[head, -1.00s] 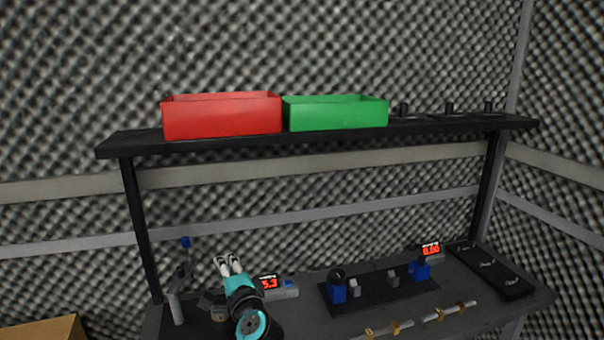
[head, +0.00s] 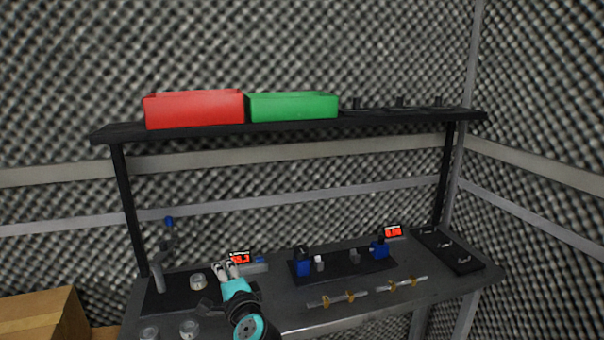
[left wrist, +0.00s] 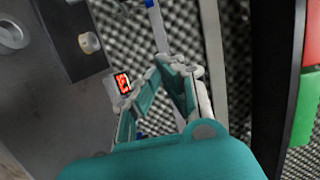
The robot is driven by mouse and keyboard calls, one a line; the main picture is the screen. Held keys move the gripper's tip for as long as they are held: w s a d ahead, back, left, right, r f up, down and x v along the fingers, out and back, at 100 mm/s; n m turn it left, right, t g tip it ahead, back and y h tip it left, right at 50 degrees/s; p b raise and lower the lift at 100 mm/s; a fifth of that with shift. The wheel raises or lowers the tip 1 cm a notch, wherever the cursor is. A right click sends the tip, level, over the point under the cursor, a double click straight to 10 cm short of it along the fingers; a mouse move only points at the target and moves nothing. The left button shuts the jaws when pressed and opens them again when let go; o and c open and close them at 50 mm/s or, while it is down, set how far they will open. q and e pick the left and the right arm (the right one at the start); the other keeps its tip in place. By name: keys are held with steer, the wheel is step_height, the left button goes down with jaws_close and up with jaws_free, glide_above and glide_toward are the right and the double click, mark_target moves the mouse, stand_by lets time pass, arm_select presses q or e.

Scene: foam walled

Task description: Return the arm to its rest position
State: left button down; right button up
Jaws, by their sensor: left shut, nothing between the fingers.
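My left gripper (head: 227,268) shows in the head view as a teal body with pale fingers, above the left part of the dark workbench (head: 285,317). The fingers are shut with nothing between them. They point toward a device with a red display (head: 240,258), which is partly hidden behind them. In the left wrist view my left gripper (left wrist: 168,65) has its fingertips together in front of the foam wall, with the red display (left wrist: 122,83) to their left. My right gripper is not in view.
A red bin (head: 195,109) and a green bin (head: 292,106) stand on the black shelf (head: 400,122) above the bench. A black plate with blue blocks (head: 303,262) lies right of the gripper. A lever press (head: 160,272) stands left. A cardboard box (head: 40,315) is at lower left.

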arm_select(q)
steer(key=s+a+f+n+g+h, duration=0.2)
steer(key=s+a+f+n+g, duration=0.1)
steer(key=s+f, duration=0.55)
steer(key=s+a+f+n+g+h, duration=0.1)
steer(key=s+a+f+n+g, duration=0.25)
steer(key=s+f, duration=0.55)
steer(key=s+d+f+n+g+h, duration=0.2)
steer(key=s+g+h, duration=0.1)
steer(key=s, duration=0.9)
steer(key=s+d+f+n+g+h, duration=0.1)
steer(key=s+f+n+g+h, duration=0.15)
steer(key=s, duration=0.95)
step_height(320, 180, down, 32)
steer(key=s+m+g+b, duration=0.1)
steer(key=s+b, duration=0.1)
steer(key=b, duration=0.2)
steer(key=s+a+f+g+b, duration=0.1)
steer(key=s+a+f+b, duration=0.1)
steer(key=s+f, duration=1.4)
step_height(320, 180, down, 2)
steer(key=shift+a+g+b, duration=0.3)
steer(key=shift+a+b, duration=0.1)
steer(key=shift+b, duration=0.25)
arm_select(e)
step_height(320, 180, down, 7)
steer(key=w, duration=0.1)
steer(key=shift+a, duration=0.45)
